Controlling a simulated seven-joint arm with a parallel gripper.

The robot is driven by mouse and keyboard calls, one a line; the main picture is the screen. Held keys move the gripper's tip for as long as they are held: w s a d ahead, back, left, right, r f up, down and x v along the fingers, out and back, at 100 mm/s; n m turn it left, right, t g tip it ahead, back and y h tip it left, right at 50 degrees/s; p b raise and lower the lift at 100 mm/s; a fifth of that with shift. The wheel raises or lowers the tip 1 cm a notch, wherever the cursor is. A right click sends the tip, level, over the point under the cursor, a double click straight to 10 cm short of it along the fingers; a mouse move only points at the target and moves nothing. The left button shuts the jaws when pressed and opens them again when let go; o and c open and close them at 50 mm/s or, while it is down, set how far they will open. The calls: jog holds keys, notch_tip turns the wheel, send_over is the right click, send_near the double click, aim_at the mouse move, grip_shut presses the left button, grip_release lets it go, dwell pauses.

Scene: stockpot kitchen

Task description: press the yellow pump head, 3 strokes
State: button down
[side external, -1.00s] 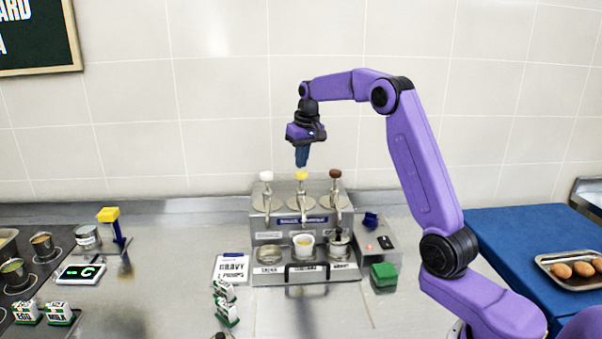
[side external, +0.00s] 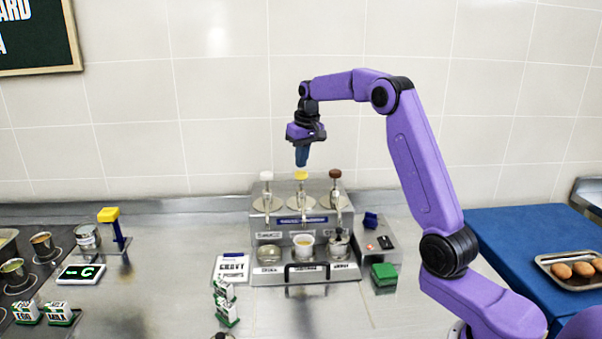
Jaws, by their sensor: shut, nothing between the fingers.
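The yellow pump head (side external: 301,175) tops the middle of three pumps on a steel dispenser (side external: 267,226). My gripper (side external: 302,165) is shut and empty, pointing down. Its blue fingertips are directly above the yellow head in the picture; I cannot tell whether they touch it or leave a small gap. A white cup (side external: 304,244) stands at the front of the dispenser below the middle pump, with something yellowish inside.
A white pump head (side external: 266,176) is to the left and a brown one (side external: 335,174) to the right, both close by. A gravy card (side external: 232,268) and small cartons (side external: 225,305) stand front left. A green block (side external: 384,274) lies at right.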

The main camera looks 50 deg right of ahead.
aim_at(301, 172)
jog(key=shift+f, duration=0.1)
jog(key=shift+f, duration=2.2)
jog(key=shift+r, duration=2.3)
jog(key=shift+r, duration=2.5)
